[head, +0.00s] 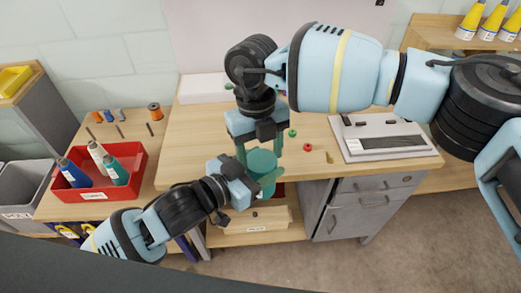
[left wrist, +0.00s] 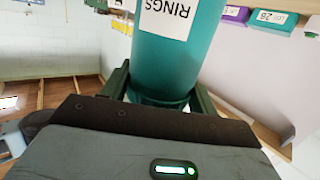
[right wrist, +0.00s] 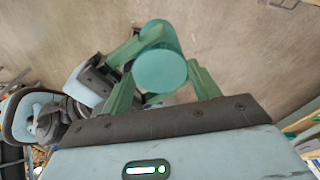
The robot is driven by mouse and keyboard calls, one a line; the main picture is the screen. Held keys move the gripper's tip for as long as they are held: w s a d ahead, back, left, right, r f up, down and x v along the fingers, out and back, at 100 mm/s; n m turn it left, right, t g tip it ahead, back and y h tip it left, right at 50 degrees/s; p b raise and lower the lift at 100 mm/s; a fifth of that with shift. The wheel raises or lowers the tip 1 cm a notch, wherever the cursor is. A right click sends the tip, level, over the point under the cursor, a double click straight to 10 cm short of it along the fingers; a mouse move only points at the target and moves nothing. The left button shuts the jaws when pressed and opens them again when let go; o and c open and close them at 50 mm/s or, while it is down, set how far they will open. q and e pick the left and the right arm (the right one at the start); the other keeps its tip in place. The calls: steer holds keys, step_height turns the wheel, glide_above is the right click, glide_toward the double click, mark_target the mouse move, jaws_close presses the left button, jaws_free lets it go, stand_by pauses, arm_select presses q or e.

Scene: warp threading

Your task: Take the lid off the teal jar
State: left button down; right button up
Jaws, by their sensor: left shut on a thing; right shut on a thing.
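The teal jar (head: 262,176) is in front of the table's front edge in the head view. In the left wrist view the jar (left wrist: 176,62) shows its white RINGS label upside down. My left gripper (head: 250,187) comes from the lower left and is shut on the jar. My right gripper (head: 261,150) points down from above, its fingers at the jar's top, shut on the lid. In the right wrist view the round teal lid (right wrist: 160,71) sits between the fingertips. I cannot tell whether the lid is still seated on the jar.
On the table (head: 195,140) lie a green ring (head: 292,133), a red ring (head: 307,147) and a grey-white device (head: 385,138). A red tray (head: 135,164) with several bottles stands at left. A wooden bin (head: 240,220) is on the shelf below the grippers.

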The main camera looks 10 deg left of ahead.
steer(key=shift+n, duration=1.1)
steer(key=o, duration=1.1)
steer(key=shift+c, duration=0.2)
steer(key=shift+s, duration=0.1)
steer(key=shift+a, duration=0.15)
steer(key=shift+s+r, duration=0.1)
steer(key=shift+r, duration=2.25)
